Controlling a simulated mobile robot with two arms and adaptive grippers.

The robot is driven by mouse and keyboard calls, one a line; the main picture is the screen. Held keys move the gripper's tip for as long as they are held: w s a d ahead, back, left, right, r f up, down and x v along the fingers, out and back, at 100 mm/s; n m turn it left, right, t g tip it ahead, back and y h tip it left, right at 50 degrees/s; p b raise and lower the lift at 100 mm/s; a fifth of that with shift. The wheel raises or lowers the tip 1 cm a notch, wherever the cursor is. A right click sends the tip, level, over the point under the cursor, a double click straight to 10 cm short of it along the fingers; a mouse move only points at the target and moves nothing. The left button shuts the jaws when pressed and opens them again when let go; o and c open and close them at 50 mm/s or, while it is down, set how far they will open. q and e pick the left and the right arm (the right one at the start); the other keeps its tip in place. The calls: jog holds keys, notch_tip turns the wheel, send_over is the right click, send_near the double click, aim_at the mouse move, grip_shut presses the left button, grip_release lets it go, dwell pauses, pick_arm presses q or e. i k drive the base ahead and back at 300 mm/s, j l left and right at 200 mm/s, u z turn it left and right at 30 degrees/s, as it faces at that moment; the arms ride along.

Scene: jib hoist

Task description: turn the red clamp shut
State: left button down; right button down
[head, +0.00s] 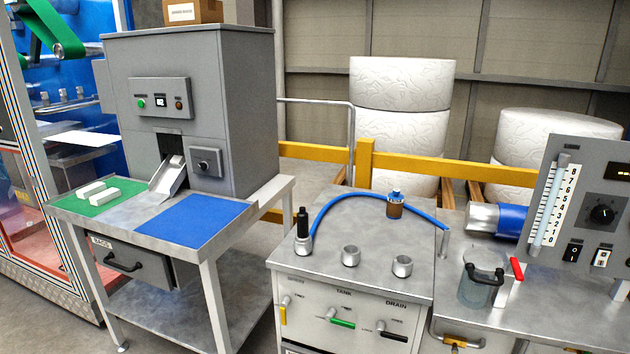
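A small red lever, which looks like the red clamp (517,269), stands up on the metal bench at the right. It sits on a pale bracket (507,291) right beside a grey cylindrical vessel (475,288) with a black handle. The lever leans slightly; whether the clamp is open or shut I cannot tell. Neither of my grippers is in view.
A grey control panel (592,195) with a scale and knob stands right behind the lever. A blue hose (350,197) arches over the tank cabinet (320,270) with its sockets. A sorting machine (190,90) stands on a table at left. Yellow rails run behind.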

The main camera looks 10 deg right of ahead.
aim_at(513, 265)
jog(key=z, duration=1.5)
